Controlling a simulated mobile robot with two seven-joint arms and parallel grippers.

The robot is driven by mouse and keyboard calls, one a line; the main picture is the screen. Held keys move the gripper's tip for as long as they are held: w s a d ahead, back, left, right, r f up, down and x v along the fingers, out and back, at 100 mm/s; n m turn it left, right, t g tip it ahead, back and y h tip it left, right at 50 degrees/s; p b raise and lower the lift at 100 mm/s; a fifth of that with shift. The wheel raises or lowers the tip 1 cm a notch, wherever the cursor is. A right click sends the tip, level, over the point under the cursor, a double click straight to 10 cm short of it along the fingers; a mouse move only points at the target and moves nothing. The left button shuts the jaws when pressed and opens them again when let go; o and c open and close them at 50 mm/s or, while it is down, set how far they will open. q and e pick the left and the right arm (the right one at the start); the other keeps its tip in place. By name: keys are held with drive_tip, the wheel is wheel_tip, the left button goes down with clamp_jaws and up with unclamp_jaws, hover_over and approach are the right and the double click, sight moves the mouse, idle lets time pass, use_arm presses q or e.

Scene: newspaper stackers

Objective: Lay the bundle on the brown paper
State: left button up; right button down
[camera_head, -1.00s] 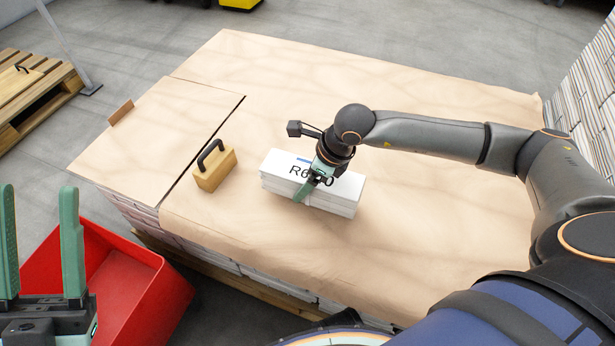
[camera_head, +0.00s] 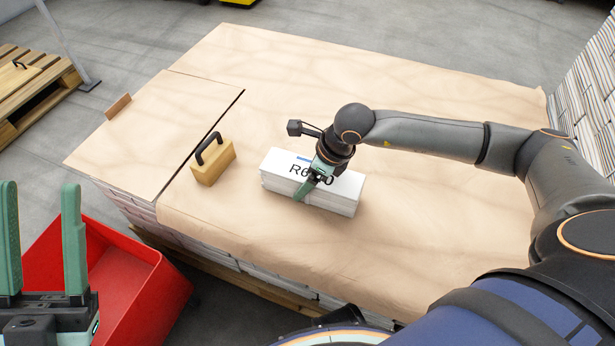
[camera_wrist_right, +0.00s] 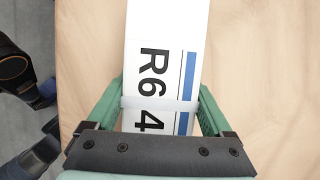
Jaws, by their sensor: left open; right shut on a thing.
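The bundle (camera_head: 340,190) is a white block of stacked paper with black lettering and a blue stripe. It is at or just above the brown paper (camera_head: 400,240); I cannot tell whether it touches. My right gripper (camera_head: 306,188) is shut on the bundle from above, across its middle. In the right wrist view the bundle (camera_wrist_right: 165,45) lies between the green fingers (camera_wrist_right: 162,105), over a pale band. My left gripper (camera_head: 42,240) is open and empty at the lower left, above the red bin.
A wooden block with a black handle (camera_head: 213,162) stands left of the bundle, beside a seam in the paper. A small brown block (camera_head: 118,107) is at the left edge. A red bin (camera_head: 120,280) is on the floor. The paper's far side is clear.

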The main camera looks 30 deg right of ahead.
use_arm(q)
drive_tip(key=shift+f+b, duration=0.35)
drive_tip(key=shift+f, duration=0.05)
use_arm(e)
drive_tip(key=shift+w+f, duration=0.1)
drive_tip(key=shift+f, duration=0.25)
drive_tip(key=shift+c, duration=0.2)
unclamp_jaws()
drive_tip(key=shift+o, duration=0.2)
drive_tip(key=shift+s+f, duration=0.2)
drive_tip(key=shift+f, duration=0.05)
drive_tip(key=p+v, duration=0.3)
drive_tip(key=v, duration=0.9)
drive_tip(key=shift+w+r+p, duration=0.1)
drive_tip(key=shift+w+p, duration=0.05)
drive_tip(key=shift+p, duration=0.25)
use_arm(q)
drive_tip(key=shift+m, duration=0.3)
drive_tip(key=r, duration=0.4)
drive_tip(key=shift+a, duration=0.2)
use_arm(e)
drive_tip(key=shift+r, duration=0.35)
